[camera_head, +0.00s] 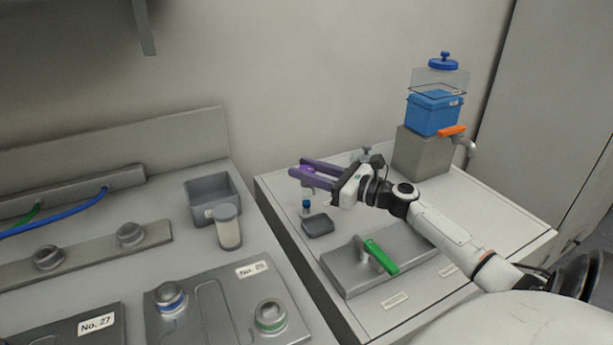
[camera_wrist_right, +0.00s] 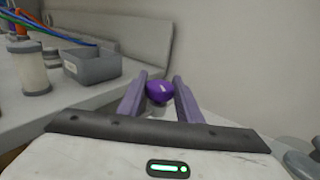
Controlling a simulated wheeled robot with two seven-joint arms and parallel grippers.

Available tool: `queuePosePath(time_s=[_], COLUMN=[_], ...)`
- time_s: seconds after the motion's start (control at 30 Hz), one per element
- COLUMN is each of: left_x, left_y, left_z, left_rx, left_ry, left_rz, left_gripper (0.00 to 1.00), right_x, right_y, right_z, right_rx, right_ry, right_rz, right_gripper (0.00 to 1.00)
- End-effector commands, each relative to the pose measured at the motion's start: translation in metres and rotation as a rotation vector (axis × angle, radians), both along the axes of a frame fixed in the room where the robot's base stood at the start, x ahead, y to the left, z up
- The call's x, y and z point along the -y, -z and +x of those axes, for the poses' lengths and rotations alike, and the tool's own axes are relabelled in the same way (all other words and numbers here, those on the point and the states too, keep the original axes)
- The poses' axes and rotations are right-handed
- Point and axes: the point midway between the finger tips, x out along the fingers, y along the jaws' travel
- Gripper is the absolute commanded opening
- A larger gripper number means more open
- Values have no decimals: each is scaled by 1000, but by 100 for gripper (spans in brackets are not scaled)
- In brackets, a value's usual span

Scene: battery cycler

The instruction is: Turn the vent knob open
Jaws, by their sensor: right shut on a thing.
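My right gripper (camera_head: 297,168) has purple fingers and reaches left over the right-hand bench. In the right wrist view, the two fingers (camera_wrist_right: 155,85) have a rounded purple knob (camera_wrist_right: 160,91) with a small white mark between them. The gripper is shut on this knob. In the head view the fingers largely hide the knob, and its mount cannot be made out clearly. I cannot tell whether this knob stands open or closed. My left gripper is not in view.
A green handle (camera_head: 381,257) sits on a grey plate in front of my right arm. A grey block (camera_head: 422,153) with an orange lever (camera_head: 452,131) and blue box (camera_head: 434,113) stands behind. A small dark tray (camera_head: 318,225) lies near the gripper. A grey bin (camera_head: 213,194) stands left.

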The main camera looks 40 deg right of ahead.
Motion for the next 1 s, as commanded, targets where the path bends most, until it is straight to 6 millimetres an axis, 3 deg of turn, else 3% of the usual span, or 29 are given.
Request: queuePosePath(time_s=[0.03,0.2,0.53,1.0], left_x=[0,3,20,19], left_y=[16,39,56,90], left_z=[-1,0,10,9], left_rx=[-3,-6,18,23], left_ry=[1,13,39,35], left_rz=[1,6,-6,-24], left_gripper=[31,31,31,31], right_x=[3,3,2,0], right_y=[5,6,3,1], right_z=[1,2,2,1], right_rx=[4,7,9,9], right_ry=[-40,-201,-444,-643], right_rz=[0,0,3,4], right_gripper=[9,9,9,9])
